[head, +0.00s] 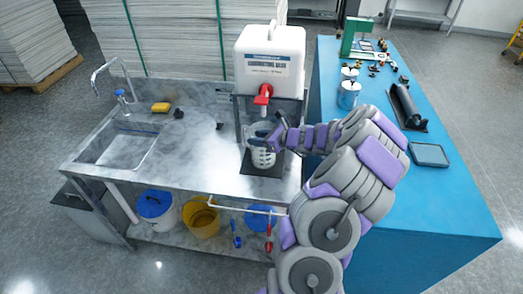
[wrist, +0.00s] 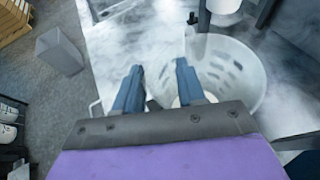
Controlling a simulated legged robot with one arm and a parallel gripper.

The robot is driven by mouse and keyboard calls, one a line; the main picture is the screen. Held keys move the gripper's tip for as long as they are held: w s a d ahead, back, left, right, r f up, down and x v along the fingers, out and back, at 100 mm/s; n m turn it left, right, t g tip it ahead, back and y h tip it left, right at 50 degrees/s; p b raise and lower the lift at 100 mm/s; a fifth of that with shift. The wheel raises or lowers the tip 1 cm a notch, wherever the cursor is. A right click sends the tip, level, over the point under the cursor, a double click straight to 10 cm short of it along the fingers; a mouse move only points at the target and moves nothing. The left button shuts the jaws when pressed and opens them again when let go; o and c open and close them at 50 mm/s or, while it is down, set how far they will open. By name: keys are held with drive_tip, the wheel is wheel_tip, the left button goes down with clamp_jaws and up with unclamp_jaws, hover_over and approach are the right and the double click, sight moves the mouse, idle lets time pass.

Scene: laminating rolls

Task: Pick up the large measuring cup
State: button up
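The large measuring cup (head: 263,158) is a translucent white jug with dark markings. It stands upright on a dark mat (head: 262,171) on the counter, below the red tap of a white dispenser. My gripper (head: 262,139) is at the cup's upper part, reaching in from the right. In the wrist view the cup (wrist: 242,65) opens toward the camera on the right. My two blue fingers (wrist: 159,67) are apart there. The right finger overlaps the cup's near left rim, and the left finger is to the left of it. Whether either finger touches the cup I cannot tell.
The dispenser (head: 269,62) with its red tap (head: 263,95) stands close above the cup. A sink (head: 120,148) and a yellow sponge (head: 161,107) are to the left. A blue table (head: 440,205) with tools and metal cans (head: 348,94) is to the right.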

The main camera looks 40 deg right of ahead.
drive_tip(key=shift+w, duration=0.15)
clamp_jaws()
drive_tip(key=shift+f, duration=0.1)
idle(1.3)
